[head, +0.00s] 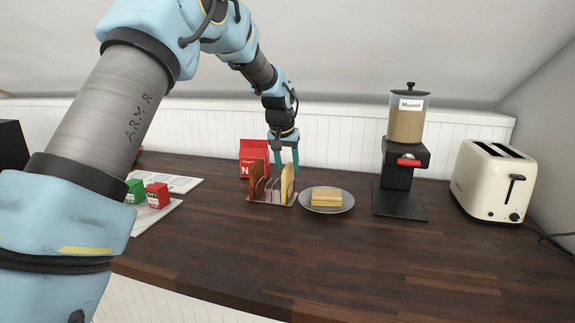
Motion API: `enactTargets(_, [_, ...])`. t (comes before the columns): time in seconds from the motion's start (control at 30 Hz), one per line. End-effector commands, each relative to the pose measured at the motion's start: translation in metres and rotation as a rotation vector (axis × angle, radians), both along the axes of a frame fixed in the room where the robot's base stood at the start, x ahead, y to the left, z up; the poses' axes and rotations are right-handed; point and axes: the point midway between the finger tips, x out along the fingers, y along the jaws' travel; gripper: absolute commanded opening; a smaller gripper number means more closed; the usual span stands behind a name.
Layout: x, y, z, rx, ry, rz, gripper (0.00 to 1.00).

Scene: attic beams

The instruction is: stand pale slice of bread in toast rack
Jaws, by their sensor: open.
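The toast rack (270,200) stands on the dark wooden counter, left of the plate. A pale slice of bread (287,184) stands upright at its right end. A browner slice (257,178) stands at its left end. My gripper (285,163) is open, pointing down just above and around the top of the pale slice; I cannot tell whether a finger touches it. The slice partly hides the fingertips. The rack's middle slots look empty.
A grey plate (342,207) holds a pale yellow stack (326,196) right of the rack. A red packet (252,153) stands behind the rack. A muesli dispenser (404,150) and cream toaster (492,180) stand right; green (135,191) and red (157,194) boxes left. The front counter is clear.

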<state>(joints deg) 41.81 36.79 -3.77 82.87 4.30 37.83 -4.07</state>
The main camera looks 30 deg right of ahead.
Motion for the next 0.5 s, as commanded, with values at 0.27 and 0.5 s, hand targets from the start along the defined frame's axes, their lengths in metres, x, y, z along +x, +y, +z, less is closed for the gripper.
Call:
enactTargets(0.27, [-0.002,0.002,0.009,-0.001,-0.001,0.0,0.5])
enactTargets(0.5, [-0.015,0.014,0.049,-0.003,-0.004,0.0,0.5])
